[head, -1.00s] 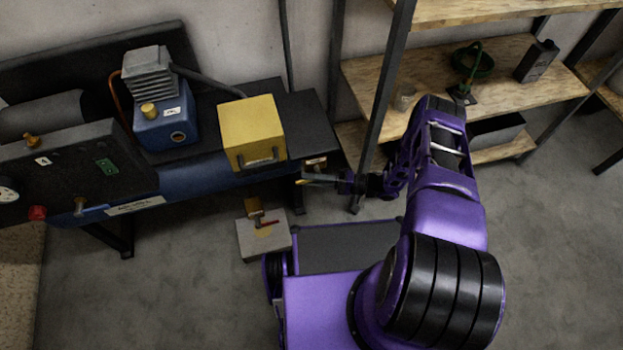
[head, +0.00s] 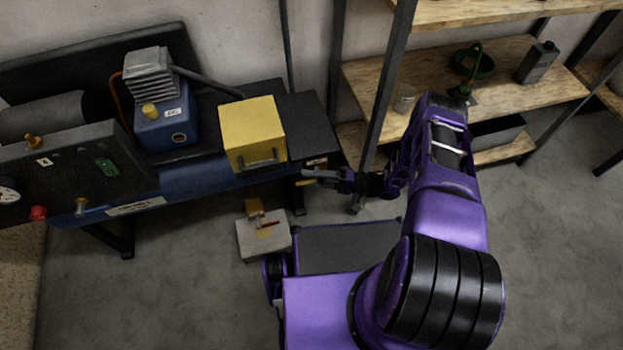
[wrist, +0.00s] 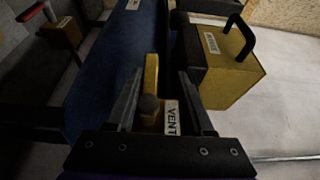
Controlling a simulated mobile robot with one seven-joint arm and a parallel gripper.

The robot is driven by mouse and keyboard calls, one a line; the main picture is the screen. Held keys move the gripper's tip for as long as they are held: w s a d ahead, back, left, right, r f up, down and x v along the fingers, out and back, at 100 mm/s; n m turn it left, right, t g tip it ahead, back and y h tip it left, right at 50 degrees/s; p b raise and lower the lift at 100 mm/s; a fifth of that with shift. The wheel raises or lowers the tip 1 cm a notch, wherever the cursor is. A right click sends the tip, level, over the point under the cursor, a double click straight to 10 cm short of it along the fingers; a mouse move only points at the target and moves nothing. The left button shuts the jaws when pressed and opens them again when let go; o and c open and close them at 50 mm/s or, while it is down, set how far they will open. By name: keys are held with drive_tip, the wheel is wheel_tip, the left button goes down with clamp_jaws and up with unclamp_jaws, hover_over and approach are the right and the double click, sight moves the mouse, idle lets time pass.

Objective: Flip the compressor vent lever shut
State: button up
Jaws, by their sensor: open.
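The vent lever (wrist: 152,73) is a yellow bar on a dark round pivot (wrist: 149,104). In the wrist view it points up the picture, along the blue bench edge. A white VENT label (wrist: 171,117) sits beside the pivot. My gripper (wrist: 157,82) is open, with one finger on each side of the lever. I see dark gaps beside the lever, but contact is hard to judge. In the head view my gripper (head: 313,179) is at the right front corner of the bench, where the lever (head: 308,171) shows as a small yellow piece, partly hidden.
A yellow box with a black handle (head: 252,130) sits close by on the bench; it also shows in the wrist view (wrist: 228,70). A grey block with a red-handled valve (head: 263,238) is below. A shelf post (head: 385,95) stands behind my arm. The blue compressor (head: 165,125) is further left.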

drive_tip(key=shift+o, duration=0.3)
wheel_tip(320, 180, up, 9)
drive_tip(key=shift+w+a+p, duration=0.1)
drive_tip(key=shift+w+p, duration=0.05)
drive_tip(key=shift+p, duration=0.8)
drive_tip(key=shift+d+r, duration=0.25)
drive_tip(key=shift+r, duration=0.15)
drive_tip(key=shift+c, duration=0.3)
drive_tip(key=shift+a+f, duration=0.1)
drive_tip(key=shift+f, duration=0.2)
